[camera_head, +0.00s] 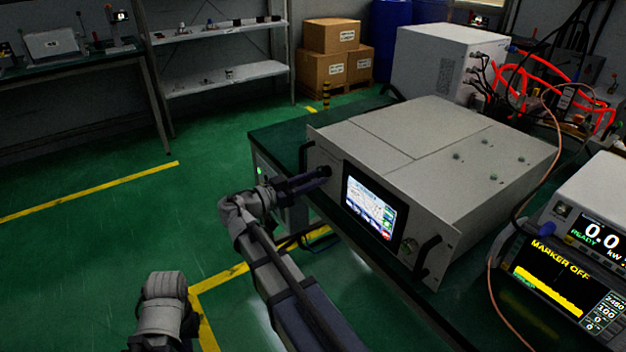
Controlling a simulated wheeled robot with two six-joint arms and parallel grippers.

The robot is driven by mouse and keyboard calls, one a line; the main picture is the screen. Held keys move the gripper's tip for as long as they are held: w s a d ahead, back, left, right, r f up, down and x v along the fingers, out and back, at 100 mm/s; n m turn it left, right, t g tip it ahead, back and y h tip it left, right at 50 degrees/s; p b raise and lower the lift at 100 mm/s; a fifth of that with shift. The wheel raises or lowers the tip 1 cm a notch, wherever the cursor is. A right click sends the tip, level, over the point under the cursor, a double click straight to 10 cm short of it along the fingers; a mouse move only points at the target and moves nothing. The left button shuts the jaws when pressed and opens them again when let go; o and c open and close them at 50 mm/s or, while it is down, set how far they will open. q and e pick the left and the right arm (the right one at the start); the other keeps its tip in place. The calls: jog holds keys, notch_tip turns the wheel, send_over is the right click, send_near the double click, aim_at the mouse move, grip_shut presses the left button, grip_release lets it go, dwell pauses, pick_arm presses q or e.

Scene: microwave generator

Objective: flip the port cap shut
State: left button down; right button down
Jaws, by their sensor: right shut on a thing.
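The microwave generator (440,140) is a light grey box with a lit touchscreen (373,207) on its front panel. My right gripper (322,174) reaches in from the left to the panel, just left of the screen. Its dark fingers are shut on a small dark part at the panel, which looks like the port cap. The fingers cover most of that part, so its angle and the port behind it cannot be made out. My left arm shows only as a grey link at the lower left; its gripper is out of view.
The generator stands on a dark green bench (275,140). Black handles (427,258) stick out from its front panel. Instruments with lit displays (552,280) and loose cables stand at the right. The green floor at the left is clear.

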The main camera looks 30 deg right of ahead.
jog(key=shift+r+n+p, duration=0.3)
jog(key=shift+n, duration=0.5)
jog(key=shift+r+n, duration=0.15)
jog(key=shift+n, duration=0.85)
jog(key=c, duration=0.6)
grip_release()
